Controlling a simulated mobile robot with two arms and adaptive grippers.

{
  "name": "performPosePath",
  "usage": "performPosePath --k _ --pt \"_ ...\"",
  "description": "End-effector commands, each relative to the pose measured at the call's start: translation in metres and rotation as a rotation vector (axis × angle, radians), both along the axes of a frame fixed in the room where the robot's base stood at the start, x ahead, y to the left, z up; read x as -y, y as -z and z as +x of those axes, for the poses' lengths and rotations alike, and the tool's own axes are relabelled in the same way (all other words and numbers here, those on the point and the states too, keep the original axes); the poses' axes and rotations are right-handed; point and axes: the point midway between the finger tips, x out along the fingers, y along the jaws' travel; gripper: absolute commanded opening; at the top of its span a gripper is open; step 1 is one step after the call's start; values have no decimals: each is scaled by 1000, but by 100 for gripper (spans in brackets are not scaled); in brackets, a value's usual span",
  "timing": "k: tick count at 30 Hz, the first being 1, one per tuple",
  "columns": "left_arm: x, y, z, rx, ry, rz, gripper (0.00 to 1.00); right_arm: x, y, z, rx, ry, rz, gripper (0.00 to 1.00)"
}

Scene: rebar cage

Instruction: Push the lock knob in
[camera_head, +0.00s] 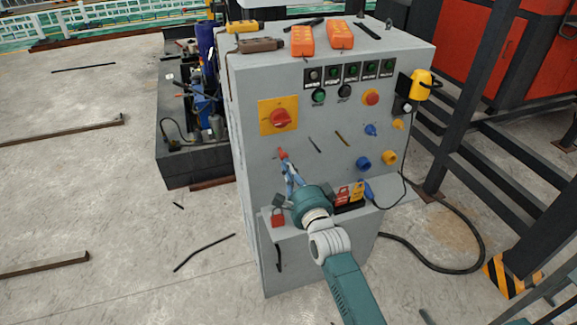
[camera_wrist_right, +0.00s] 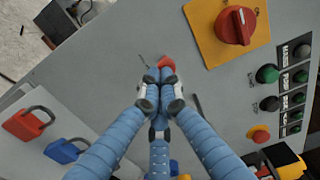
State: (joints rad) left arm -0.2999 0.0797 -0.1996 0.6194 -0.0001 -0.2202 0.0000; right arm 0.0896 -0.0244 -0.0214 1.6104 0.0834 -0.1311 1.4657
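A small red knob (camera_head: 281,153) sits on the front panel of the grey control cabinet (camera_head: 262,215), below the large red rotary switch (camera_head: 281,118) on its yellow plate. My right gripper (camera_head: 287,166) reaches up to the panel at the knob. In the right wrist view its blue fingers (camera_wrist_right: 158,82) are drawn together. The red knob (camera_wrist_right: 166,62) shows just beyond their tips, partly covered by them. I cannot tell whether the tips press on it. My left gripper is not in view.
Red padlocks (camera_head: 278,216) and a blue padlock (camera_wrist_right: 66,150) are at the cabinet's ledge. Orange pendants (camera_head: 302,40) lie on top. Buttons and a yellow handset (camera_head: 421,83) are to the right. A black cable (camera_head: 470,262) lies on the floor at the right.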

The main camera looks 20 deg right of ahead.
Motion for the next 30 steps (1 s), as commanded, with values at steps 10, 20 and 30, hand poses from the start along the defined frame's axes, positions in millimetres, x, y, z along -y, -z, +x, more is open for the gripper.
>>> performPosePath --k 10,20,30 --pt "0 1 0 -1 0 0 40 0 0 2 1 0 0 0" --pt "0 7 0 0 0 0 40 0 -1 25 2 1 1 0" --pt "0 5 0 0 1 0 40 -1 -1 25 1 0 0 0"
